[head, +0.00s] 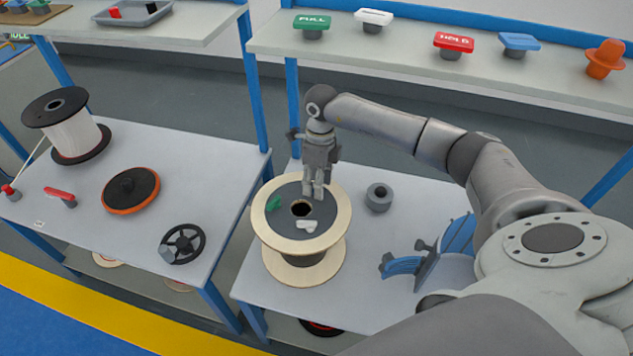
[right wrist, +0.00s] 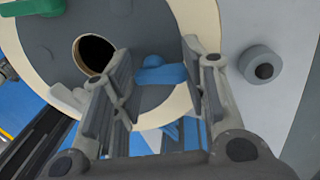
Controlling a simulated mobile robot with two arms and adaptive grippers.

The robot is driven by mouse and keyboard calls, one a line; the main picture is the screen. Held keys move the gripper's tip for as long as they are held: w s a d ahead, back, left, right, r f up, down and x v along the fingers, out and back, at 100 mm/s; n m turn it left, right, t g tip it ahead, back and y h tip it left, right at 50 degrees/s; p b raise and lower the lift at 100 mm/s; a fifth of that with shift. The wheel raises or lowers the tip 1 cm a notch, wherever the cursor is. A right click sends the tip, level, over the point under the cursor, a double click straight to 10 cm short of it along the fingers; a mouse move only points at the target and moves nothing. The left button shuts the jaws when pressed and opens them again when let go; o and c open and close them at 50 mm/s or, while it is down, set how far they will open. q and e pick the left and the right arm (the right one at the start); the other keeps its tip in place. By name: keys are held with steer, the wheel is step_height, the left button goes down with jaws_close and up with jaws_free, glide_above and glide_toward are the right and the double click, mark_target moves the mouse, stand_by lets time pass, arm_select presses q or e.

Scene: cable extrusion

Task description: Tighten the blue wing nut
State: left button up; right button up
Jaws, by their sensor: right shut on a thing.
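A wooden spool (head: 338,212) with a dark grey top disc stands on the right table. A green wing nut (head: 273,203) and a white wing nut (head: 307,225) sit on the disc around its centre hole. The blue wing nut (right wrist: 158,73) shows in the right wrist view between the fingers, on the disc. In the head view my gripper hides it. My right gripper (head: 315,190) points down over the back right of the disc and is shut on the blue wing nut. Its fingers (right wrist: 165,95) stand on both sides of it. My left gripper is not in view.
A grey ring-shaped part (head: 379,198) stands right of the spool. A blue curved fixture (head: 428,262) is further right. The left table holds a white cable spool (head: 73,135), an orange-rimmed disc (head: 131,190) and a black handwheel (head: 183,244). Shelf signs stand behind.

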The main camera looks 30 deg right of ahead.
steer(key=m, duration=0.6)
steer(key=shift+s+d+m+t, duration=0.1)
steer(key=shift+s+m+t, duration=0.15)
steer(key=shift+m+t, duration=0.05)
steer(key=m, duration=0.4)
steer(key=m+p, duration=0.1)
steer(key=m, duration=0.1)
steer(key=shift+s+t, duration=0.25)
steer(key=shift+t, duration=0.05)
steer(key=m, duration=0.6)
steer(key=shift+s+a+m+p, duration=0.2)
steer(key=shift+m+p, duration=0.1)
steer(key=shift+p, duration=0.05)
steer(key=m, duration=0.3)
steer(key=m+h, duration=0.1)
steer(key=m, duration=0.1)
steer(key=shift+s+a+m+t+p, duration=0.1)
steer(key=shift+a+m+t+p, duration=0.1)
steer(key=shift+m+t+p, duration=0.15)
steer(key=shift+m, duration=0.25)
steer(key=o, duration=1)
steer(key=shift+o, duration=0.2)
